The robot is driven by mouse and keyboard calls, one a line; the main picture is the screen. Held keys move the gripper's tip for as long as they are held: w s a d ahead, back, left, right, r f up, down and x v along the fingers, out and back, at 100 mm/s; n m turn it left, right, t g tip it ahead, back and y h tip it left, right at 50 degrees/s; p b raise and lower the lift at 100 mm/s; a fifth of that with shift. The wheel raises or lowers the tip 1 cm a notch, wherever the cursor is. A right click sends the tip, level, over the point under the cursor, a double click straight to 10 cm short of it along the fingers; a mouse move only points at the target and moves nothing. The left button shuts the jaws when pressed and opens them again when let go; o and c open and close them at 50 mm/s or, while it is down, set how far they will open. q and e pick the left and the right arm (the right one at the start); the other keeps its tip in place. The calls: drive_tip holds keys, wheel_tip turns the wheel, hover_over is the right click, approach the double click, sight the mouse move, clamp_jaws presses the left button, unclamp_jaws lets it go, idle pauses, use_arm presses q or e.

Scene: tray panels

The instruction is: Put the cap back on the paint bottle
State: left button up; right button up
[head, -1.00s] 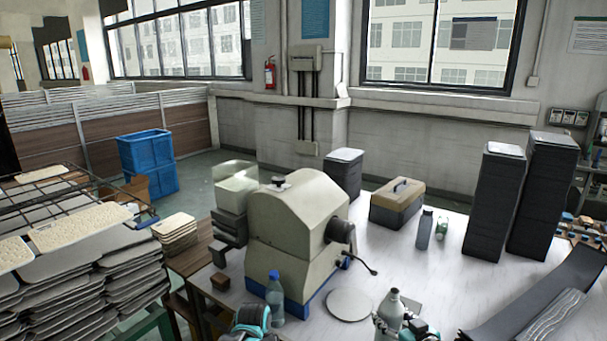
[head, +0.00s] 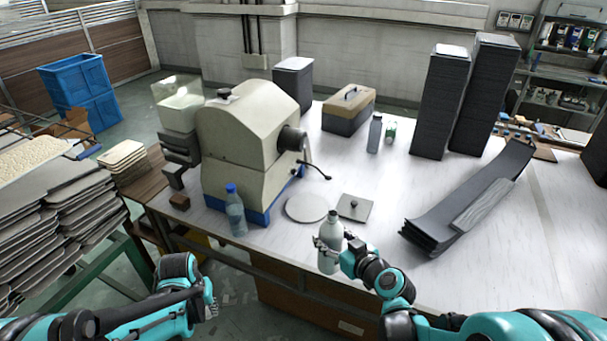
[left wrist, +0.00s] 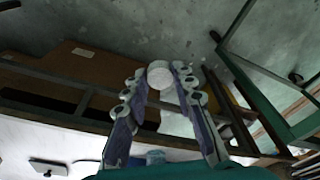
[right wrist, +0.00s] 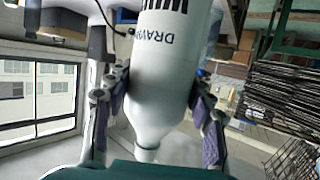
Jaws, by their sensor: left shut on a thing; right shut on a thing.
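The paint bottle (head: 328,258) is whitish and upright near the table's front edge, its neck uncapped at the top. My right gripper (head: 332,246) is shut around its body. In the right wrist view the bottle (right wrist: 160,75) fills the space between the fingers, with printed lettering on its side. The white round cap (left wrist: 163,80) is held between the fingertips of my left gripper (left wrist: 160,73), over the floor in front of the table. In the head view my left gripper (head: 207,297) is low and left of the bottle; the cap cannot be made out there.
A clear blue-capped bottle (head: 236,212) stands beside a beige machine (head: 240,150). A round grey disc (head: 306,208) and a square plate with a knob (head: 355,208) lie behind the paint bottle. Dark curved panels (head: 465,200) lie right. The tabletop between is clear.

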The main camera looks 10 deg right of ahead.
drive_tip(key=w+a+f+n+g+y, duration=0.1)
drive_tip(key=a+f+n+g+y, duration=0.3)
drive_tip(key=a, duration=0.4)
drive_tip(key=w+a+f+n+g+y, duration=0.1)
drive_tip(key=a+f+n+g+y, duration=0.4)
drive_tip(key=a+n+g, duration=0.2)
drive_tip(key=shift+w+a+n+y, duration=0.15)
drive_tip(key=shift+a+n+y, duration=0.25)
drive_tip(key=shift+a+n, duration=0.3)
drive_tip(key=shift+d+f, duration=0.1)
use_arm(q)
drive_tip(key=w+d+r+m, duration=0.1)
drive_tip(key=w+d+r, duration=0.8)
drive_tip(key=d+r, duration=0.15)
drive_tip(key=d+r+m, duration=0.1)
drive_tip(key=d+r, duration=0.7)
drive_tip(key=r, duration=0.5)
drive_tip(key=shift+d+r, duration=0.25)
drive_tip(key=shift+f, duration=0.1)
drive_tip(key=shift+f, duration=1.95)
